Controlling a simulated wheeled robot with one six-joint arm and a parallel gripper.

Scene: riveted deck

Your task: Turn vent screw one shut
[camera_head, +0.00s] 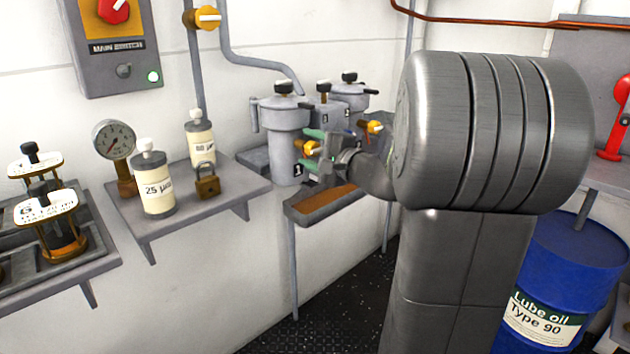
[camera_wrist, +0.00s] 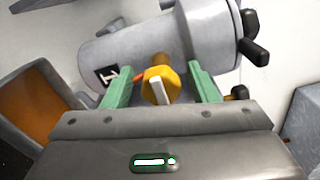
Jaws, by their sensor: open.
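The filter housing marked 1 (camera_head: 286,135) is a grey upright cylinder on the back wall. It also fills the upper wrist view (camera_wrist: 150,45), tilted there, with its black number plate (camera_wrist: 107,74). A yellow knob with a pale bar across its face, which I take as vent screw one (camera_wrist: 158,84), sticks out from this housing. It also shows in the head view (camera_head: 310,147). My gripper (camera_wrist: 161,80) is open, with one green finger on each side of the knob. I see gaps between fingers and knob. In the head view my gripper (camera_head: 316,150) is at the housing's front.
Another housing (camera_head: 350,93) with a yellow knob (camera_head: 375,127) stands just right of and behind. A brown-lined tray (camera_head: 320,203) sits below my gripper. A shelf (camera_head: 215,200) with bottles, gauge and padlock is left. A blue drum (camera_head: 570,270) stands at right.

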